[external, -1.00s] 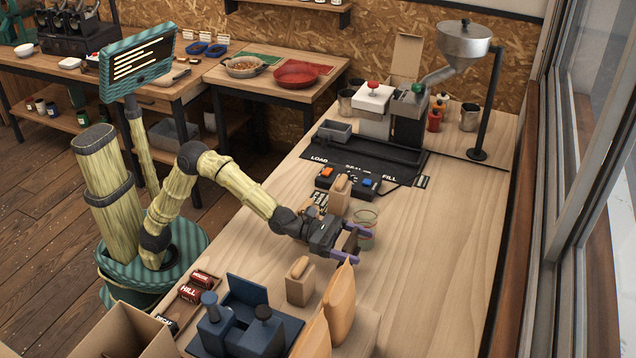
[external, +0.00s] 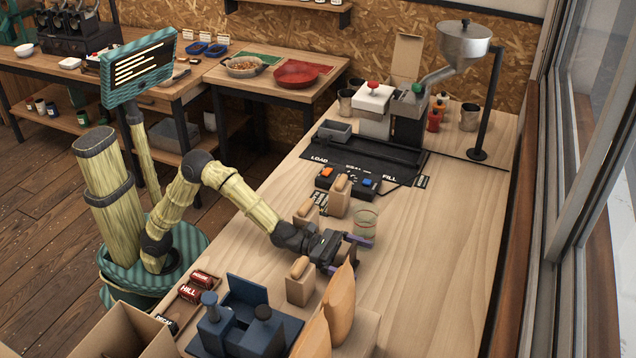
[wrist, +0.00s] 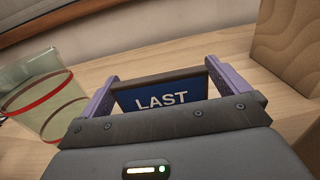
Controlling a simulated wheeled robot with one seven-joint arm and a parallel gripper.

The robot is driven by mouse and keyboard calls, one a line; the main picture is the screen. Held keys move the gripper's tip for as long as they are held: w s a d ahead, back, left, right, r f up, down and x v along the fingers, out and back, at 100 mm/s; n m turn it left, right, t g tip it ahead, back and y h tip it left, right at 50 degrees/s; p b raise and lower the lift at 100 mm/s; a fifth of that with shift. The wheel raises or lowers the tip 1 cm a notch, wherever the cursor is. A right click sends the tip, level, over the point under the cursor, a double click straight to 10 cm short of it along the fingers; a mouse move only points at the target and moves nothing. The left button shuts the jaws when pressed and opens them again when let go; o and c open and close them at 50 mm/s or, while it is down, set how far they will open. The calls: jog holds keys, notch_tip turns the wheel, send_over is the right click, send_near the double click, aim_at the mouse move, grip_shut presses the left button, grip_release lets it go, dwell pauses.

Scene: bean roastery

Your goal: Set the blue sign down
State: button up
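The blue sign (wrist: 162,95) shows in the wrist view, with a dark brown frame and the white word LAST. It spans the space between the two purple fingers of my gripper (wrist: 160,88), which is shut on it at its sides. In the external view my gripper (external: 350,254) is low over the near-middle part of the wooden counter (external: 430,270). The sign is mostly hidden there by the gripper. I cannot tell whether its lower edge touches the counter.
A glass jar with a red band (external: 365,223) stands close beyond my gripper; it also shows in the wrist view (wrist: 45,100). An orange-tan bag (external: 341,300) is nearer the front. The counter's right side is clear.

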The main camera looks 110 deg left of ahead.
jog(key=shift+r, duration=0.2)
jog(key=shift+s, duration=1.35)
notch_tip(320, 180, up, 7)
jog(key=p, duration=0.3)
jog(key=shift+s, duration=0.15)
